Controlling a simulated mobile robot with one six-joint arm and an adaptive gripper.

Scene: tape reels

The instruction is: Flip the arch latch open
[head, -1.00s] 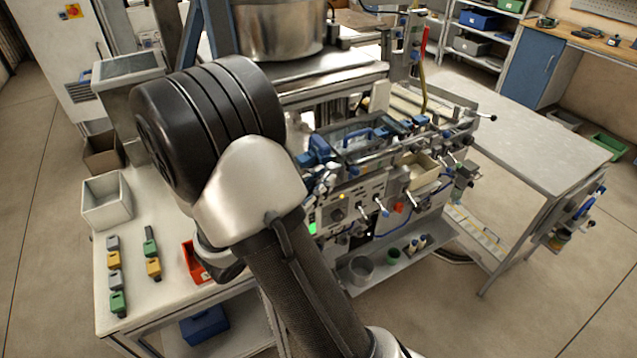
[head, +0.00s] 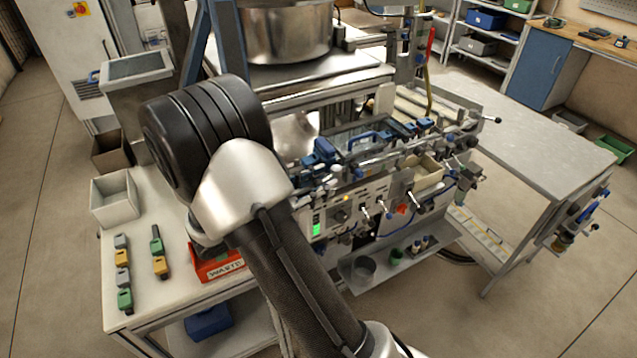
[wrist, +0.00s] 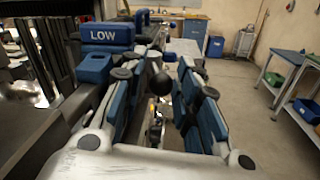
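A blue arch-shaped handle (head: 362,138) stands on the top of the machine's front in the head view; I take it to be the arch latch. A blue arch (wrist: 141,20) also shows past the LOW block in the wrist view, small and partly covered. I cannot tell whether it is open or shut. My gripper (wrist: 165,70) is open in the wrist view, its two blue-padded fingers apart. A black ball knob (wrist: 160,83) shows between them; I cannot tell whether it touches. My arm hides the gripper in the head view.
A blue block marked LOW (wrist: 107,34) lies left of the fingers. Levers with knobs (head: 388,210) stick out from the machine's front. A red bin (head: 216,264) and several coloured blocks (head: 123,258) stand on the white table.

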